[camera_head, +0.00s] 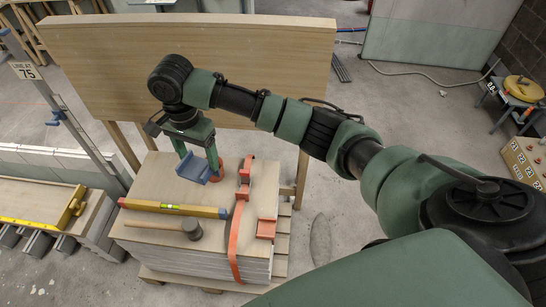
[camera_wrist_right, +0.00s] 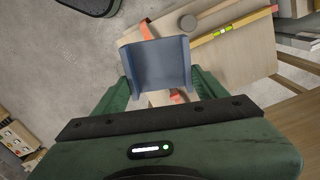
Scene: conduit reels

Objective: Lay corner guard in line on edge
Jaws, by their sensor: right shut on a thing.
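My right gripper (camera_head: 195,160) is shut on a blue, angled corner guard (camera_head: 192,170). It holds the guard over the far part of the board stack (camera_head: 158,180); whether the guard touches the top is unclear. In the right wrist view the blue guard (camera_wrist_right: 160,62) sits between the green fingers of the gripper (camera_wrist_right: 160,88), with its channel side facing the camera. An orange strap (camera_head: 236,235) runs across the stack's top and down its front edge. My left gripper is not in view.
A yellow spirit level (camera_head: 172,208) and a mallet (camera_head: 192,229) lie on the stack's front part. A tall wooden panel (camera_head: 190,60) stands behind the stack. A grey rail post (camera_head: 75,130) and a bench with a yellow rule (camera_head: 30,223) are at left. Open floor lies right.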

